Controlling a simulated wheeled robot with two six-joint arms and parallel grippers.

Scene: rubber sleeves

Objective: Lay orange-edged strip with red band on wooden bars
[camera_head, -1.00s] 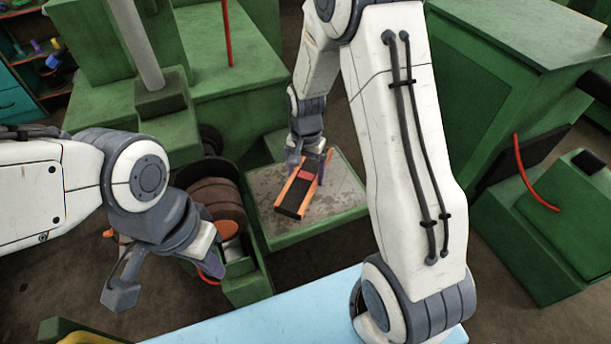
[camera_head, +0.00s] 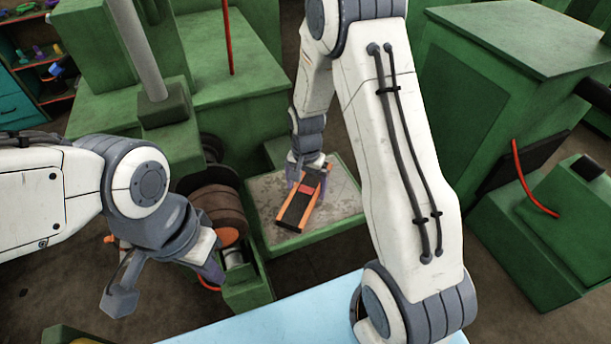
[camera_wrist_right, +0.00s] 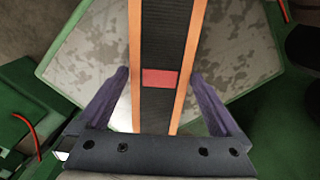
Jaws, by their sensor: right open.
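The strip (camera_head: 301,203) is black with orange edges and a red band across it. It lies over the grey-topped green stand in the head view and runs lengthwise in the right wrist view (camera_wrist_right: 162,40). My right gripper (camera_head: 307,183) is open. Its purple fingers stand on either side of the strip near the red band, with gaps visible in the right wrist view (camera_wrist_right: 161,78). My left gripper (camera_head: 165,284) is open and empty, well left of the strip. I cannot make out wooden bars separate from the strip's orange edges.
The green stand (camera_head: 340,225) has a stained grey top with bare room around the strip. Brown rolls (camera_head: 218,208) sit left of it. A light blue surface (camera_head: 290,325) is in front. Large green blocks (camera_head: 510,90) are at right, and a shelf (camera_head: 40,65) is at far left.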

